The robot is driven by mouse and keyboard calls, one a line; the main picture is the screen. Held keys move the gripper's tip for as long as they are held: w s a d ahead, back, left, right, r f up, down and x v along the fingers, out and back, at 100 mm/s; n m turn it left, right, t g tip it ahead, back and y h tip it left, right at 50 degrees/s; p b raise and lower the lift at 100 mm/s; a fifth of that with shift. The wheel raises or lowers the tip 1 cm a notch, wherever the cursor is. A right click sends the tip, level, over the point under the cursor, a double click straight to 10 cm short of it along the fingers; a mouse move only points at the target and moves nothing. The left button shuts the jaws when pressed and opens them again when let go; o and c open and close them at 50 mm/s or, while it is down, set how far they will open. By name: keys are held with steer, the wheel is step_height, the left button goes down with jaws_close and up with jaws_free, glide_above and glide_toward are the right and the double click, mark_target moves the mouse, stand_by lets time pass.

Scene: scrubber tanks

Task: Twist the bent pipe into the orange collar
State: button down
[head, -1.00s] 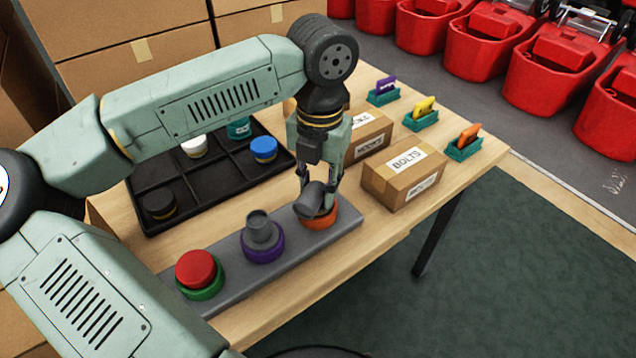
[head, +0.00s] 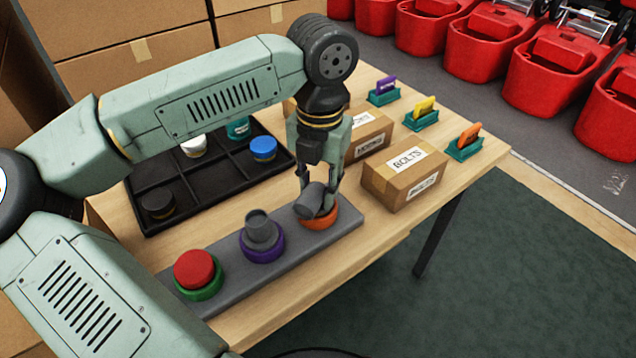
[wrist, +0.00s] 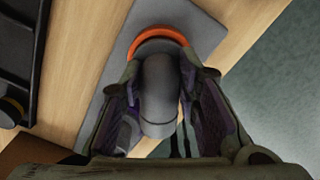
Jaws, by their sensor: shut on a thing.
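The grey bent pipe (head: 311,199) stands at the orange collar (head: 320,219) on the right end of the grey base strip. Its bent upper end points left and toward the viewer in the head view. My gripper (head: 318,196) comes down from above and is shut on the bent pipe. In the wrist view the pipe (wrist: 160,90) sits between the two fingers of my gripper (wrist: 160,100), with the orange collar (wrist: 160,36) showing behind it. How deep the pipe sits in the collar is hidden.
The base strip (head: 215,268) also bears a purple collar (head: 263,250) with a grey pipe and a green collar (head: 199,290) with a red cap (head: 194,269). A black divided tray (head: 205,185) lies behind. The bolts box (head: 403,175) stands close to the right.

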steer(key=shift+m+b, duration=0.5)
steer(key=shift+m, duration=0.3)
steer(key=shift+m+b, duration=0.35)
steer(key=shift+m, duration=0.35)
steer(key=shift+m+b, duration=0.35)
steer(key=shift+m, duration=0.45)
steer(key=shift+f+m+b, duration=0.1)
steer(key=shift+m+b, duration=0.2)
steer(key=shift+m, duration=0.5)
